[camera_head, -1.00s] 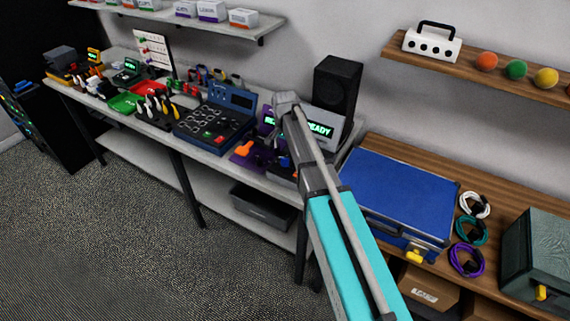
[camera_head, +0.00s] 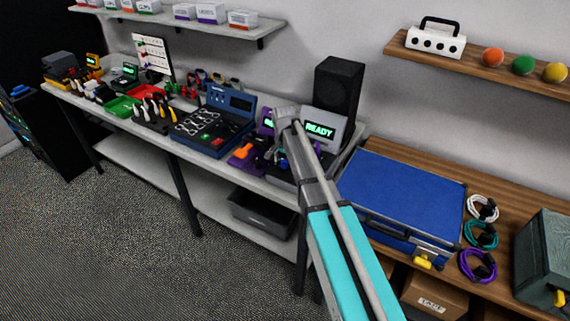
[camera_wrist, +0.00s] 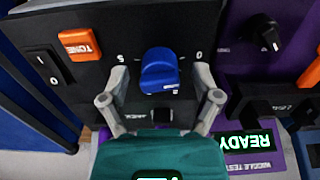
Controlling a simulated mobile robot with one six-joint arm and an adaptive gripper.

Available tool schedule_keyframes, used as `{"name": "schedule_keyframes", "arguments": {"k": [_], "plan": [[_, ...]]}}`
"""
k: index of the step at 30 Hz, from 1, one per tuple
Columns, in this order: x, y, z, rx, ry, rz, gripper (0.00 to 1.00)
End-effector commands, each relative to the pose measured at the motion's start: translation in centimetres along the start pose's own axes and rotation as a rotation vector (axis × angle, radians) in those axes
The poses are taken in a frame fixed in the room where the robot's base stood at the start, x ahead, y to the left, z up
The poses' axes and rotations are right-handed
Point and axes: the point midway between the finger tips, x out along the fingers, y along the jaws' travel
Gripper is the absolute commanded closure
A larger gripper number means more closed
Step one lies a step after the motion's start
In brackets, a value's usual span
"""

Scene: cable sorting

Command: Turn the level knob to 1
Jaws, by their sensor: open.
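The blue knob (camera_wrist: 160,72) stands on a dark panel (camera_wrist: 100,20) in the wrist view, with printed marks that look like 5 at its left and 0 at its right. The picture is upside down, and I cannot read the knob's exact setting. My gripper (camera_wrist: 160,88) is open, with one finger on each side of the knob and visible gaps between. In the head view my gripper (camera_head: 285,116) is over the bench by the READY display (camera_head: 319,130); the knob is hidden there.
An orange TONE switch (camera_wrist: 79,43) and a black rocker switch (camera_wrist: 47,67) are beside the knob. A purple unit with a black knob (camera_wrist: 267,34) is at the right. A black speaker (camera_head: 338,85) stands behind the arm, and a blue case (camera_head: 400,190) lies to the right.

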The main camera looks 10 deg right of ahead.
Motion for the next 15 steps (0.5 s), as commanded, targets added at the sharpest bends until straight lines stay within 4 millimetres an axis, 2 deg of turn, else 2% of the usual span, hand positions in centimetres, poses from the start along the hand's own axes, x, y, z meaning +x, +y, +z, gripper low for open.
{"name": "schedule_keyframes", "arguments": {"k": [9, 15], "plan": [[0.02, 0.00, 0.00, 0.000, 0.000, 0.000, 0.21], [0.02, 0.00, 0.00, 0.000, 0.000, 0.000, 0.58]]}}
